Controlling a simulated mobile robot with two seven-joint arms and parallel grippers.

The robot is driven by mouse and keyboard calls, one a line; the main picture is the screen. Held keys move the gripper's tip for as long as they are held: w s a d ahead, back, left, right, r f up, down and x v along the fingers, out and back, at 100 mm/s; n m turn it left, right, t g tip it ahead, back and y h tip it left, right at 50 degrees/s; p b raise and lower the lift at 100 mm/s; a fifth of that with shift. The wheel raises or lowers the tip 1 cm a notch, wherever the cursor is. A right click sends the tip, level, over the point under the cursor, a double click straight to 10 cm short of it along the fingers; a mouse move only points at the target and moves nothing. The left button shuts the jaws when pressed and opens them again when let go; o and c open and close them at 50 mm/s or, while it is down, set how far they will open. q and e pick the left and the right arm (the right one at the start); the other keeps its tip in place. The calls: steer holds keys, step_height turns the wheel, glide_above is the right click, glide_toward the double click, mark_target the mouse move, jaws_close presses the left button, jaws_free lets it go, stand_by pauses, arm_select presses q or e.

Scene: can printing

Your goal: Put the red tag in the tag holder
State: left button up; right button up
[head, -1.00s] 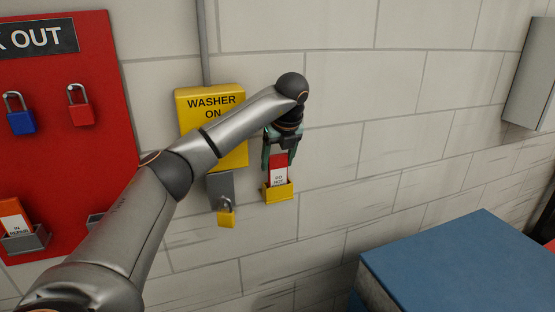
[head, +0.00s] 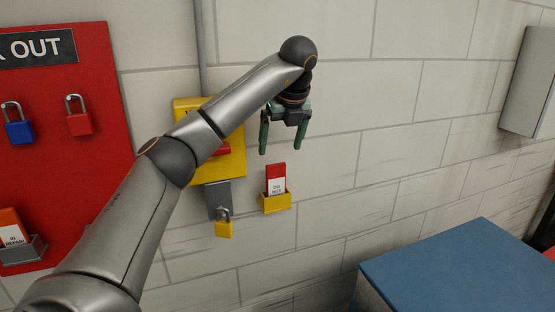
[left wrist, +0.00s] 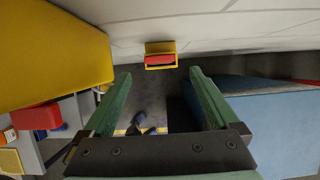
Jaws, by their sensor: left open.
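The red tag (head: 276,180), with a white printed lower part, stands upright in the yellow tag holder (head: 277,203) on the wall. Its lower end is hidden inside the holder. In the left wrist view the tag (left wrist: 160,60) shows from above as a red strip within the yellow holder (left wrist: 161,47). My left gripper (head: 282,150) is open and empty, above the tag and apart from it. Its two green fingers (left wrist: 155,82) point down in the head view. My right gripper is in neither view.
The yellow washer box (head: 232,166) is left of the holder, partly behind my left arm. Below it a yellow padlock (head: 223,226) hangs by a grey plate. A red lockout board (head: 75,165) is further left. A blue-topped box (head: 460,265) stands at lower right.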

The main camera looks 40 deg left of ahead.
arm_select(q)
steer(key=shift+p+v, duration=0.3)
steer(key=shift+v, duration=1.2)
